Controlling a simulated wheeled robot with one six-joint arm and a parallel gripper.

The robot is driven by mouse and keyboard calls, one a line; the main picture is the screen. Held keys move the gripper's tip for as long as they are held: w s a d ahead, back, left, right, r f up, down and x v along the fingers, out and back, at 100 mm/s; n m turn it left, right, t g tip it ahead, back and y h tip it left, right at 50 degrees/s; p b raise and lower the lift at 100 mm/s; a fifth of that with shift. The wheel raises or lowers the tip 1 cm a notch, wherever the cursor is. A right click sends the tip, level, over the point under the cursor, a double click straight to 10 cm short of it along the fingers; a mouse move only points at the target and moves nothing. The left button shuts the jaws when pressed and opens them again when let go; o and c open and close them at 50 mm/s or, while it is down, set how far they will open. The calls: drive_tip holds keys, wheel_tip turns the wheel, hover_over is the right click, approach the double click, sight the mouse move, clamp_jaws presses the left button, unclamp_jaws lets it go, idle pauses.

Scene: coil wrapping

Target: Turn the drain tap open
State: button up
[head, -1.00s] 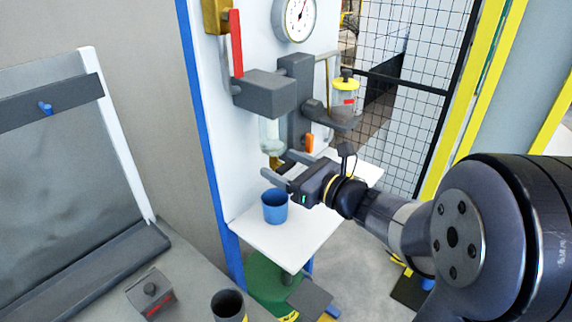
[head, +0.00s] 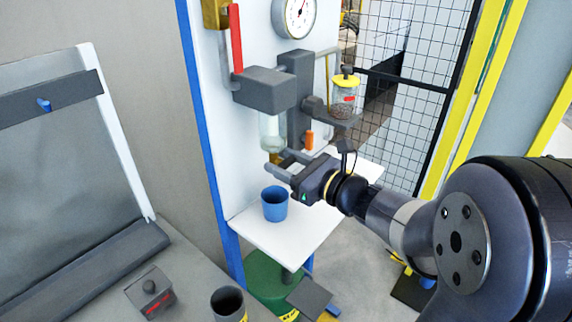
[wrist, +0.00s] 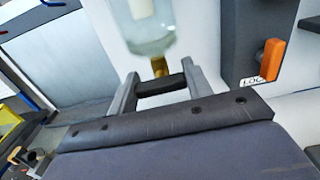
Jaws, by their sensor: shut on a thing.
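The drain tap is a small brass fitting (head: 273,157) under the clear glass bowl (head: 270,133). The brass also shows in the wrist view (wrist: 159,67), just beyond my fingers. My gripper (head: 280,164) reaches in from the right, below the bowl. In the wrist view its two grey fingers (wrist: 162,88) stand apart on either side of a dark bar below the brass. It is shut on the tap, though the exact contact is partly hidden. How far the tap is turned cannot be told.
A blue cup (head: 275,205) stands on the white shelf (head: 290,238) below my gripper. A grey block (head: 264,89), a red lever (head: 237,42), an orange lever (head: 309,139) and a yellow-lidded jar (head: 345,95) are nearby. A mesh fence (head: 408,120) stands behind.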

drive_tip(key=n+b, duration=0.2)
drive_tip(key=shift+f+b, duration=0.25)
drive_tip(key=shift+b, duration=0.15)
drive_tip(key=shift+r+n+b, duration=0.2)
drive_tip(key=shift+n+b, duration=0.15)
drive_tip(key=shift+n, duration=0.05)
drive_tip(key=o, duration=1)
drive_tip(key=shift+c, duration=0.2)
drive_tip(key=b+v, duration=0.1)
drive_tip(key=v, duration=1)
drive_tip(key=shift+a+r, duration=0.1)
